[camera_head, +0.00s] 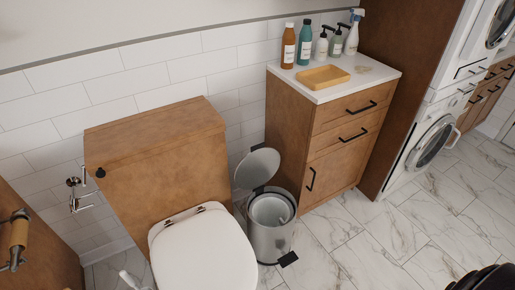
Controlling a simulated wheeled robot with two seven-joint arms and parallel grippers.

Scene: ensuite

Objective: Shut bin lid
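The bin is a small round metal pedal bin (270,238) on the floor between the toilet and the wooden cabinet. Its round grey lid (258,168) stands open, hinged up at the back and leaning towards the tiled wall. The open mouth shows a pale inner bucket. A black pedal (288,259) sticks out at the bin's front foot. I see neither my left nor my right gripper clearly in this view, and nothing touches the bin or its lid.
A toilet (203,250) with a wooden cistern box stands close left of the bin. A wooden cabinet (335,150) with bottles and a tray on top stands close right. Marble floor (400,235) is clear in front. A dark shape (485,279) at the bottom right corner is unclear.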

